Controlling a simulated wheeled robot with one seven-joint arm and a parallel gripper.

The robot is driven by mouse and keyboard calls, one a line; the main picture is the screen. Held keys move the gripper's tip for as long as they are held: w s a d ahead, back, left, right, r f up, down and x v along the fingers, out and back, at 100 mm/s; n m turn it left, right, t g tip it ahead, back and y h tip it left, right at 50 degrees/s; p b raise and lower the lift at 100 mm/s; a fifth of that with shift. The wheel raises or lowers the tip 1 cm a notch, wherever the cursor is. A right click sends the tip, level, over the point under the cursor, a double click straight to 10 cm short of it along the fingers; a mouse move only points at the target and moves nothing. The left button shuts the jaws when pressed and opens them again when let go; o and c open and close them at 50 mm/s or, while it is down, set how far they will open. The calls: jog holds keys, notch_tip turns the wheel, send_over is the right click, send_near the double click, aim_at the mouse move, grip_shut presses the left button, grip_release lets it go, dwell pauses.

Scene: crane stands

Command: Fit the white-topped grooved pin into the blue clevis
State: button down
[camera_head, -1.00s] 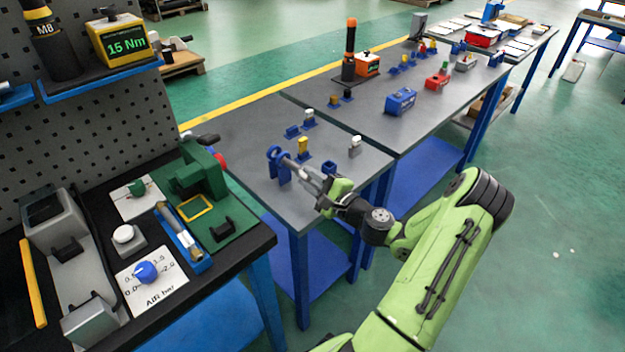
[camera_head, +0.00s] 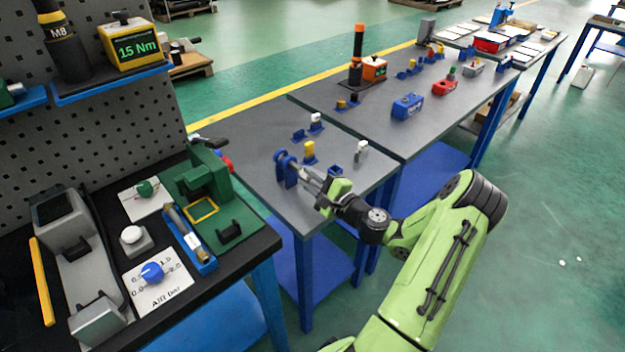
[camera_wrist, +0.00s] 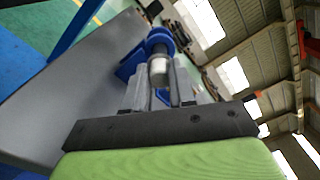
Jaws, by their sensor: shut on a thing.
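The blue clevis (camera_head: 290,178) stands on the near end of the grey table, with a round upper part. It also shows in the wrist view (camera_wrist: 160,39), just beyond my fingertips. My gripper (camera_head: 308,177) reaches it from the right. In the wrist view my gripper (camera_wrist: 160,76) is shut on the white-topped pin (camera_wrist: 158,72), its pale end between the two grey fingers. The pin lines up with the clevis's round part. Its far end is hidden there, and I cannot tell how deep it sits. The groove is not visible.
A yellow-topped part (camera_head: 309,150), a white-topped part (camera_head: 361,149) and an empty-looking blue holder (camera_head: 335,171) stand close behind my gripper. Another white-topped part (camera_head: 316,121) is farther back. A black-topped bench (camera_head: 262,242) with a green fixture is at left.

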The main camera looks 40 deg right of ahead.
aim_at(302, 172)
jog(key=shift+w+a+p, duration=0.1)
jog(key=shift+w+p, duration=0.4)
jog(key=shift+w, duration=1.35)
jog(key=c, duration=0.9)
grip_release()
jog(key=shift+o, duration=0.2)
jog(key=shift+s+b, duration=0.5)
jog(key=shift+s, duration=1.95)
jog(key=s+p, duration=0.2)
jog(key=s, duration=1.4)
jog(key=shift+d, duration=0.3)
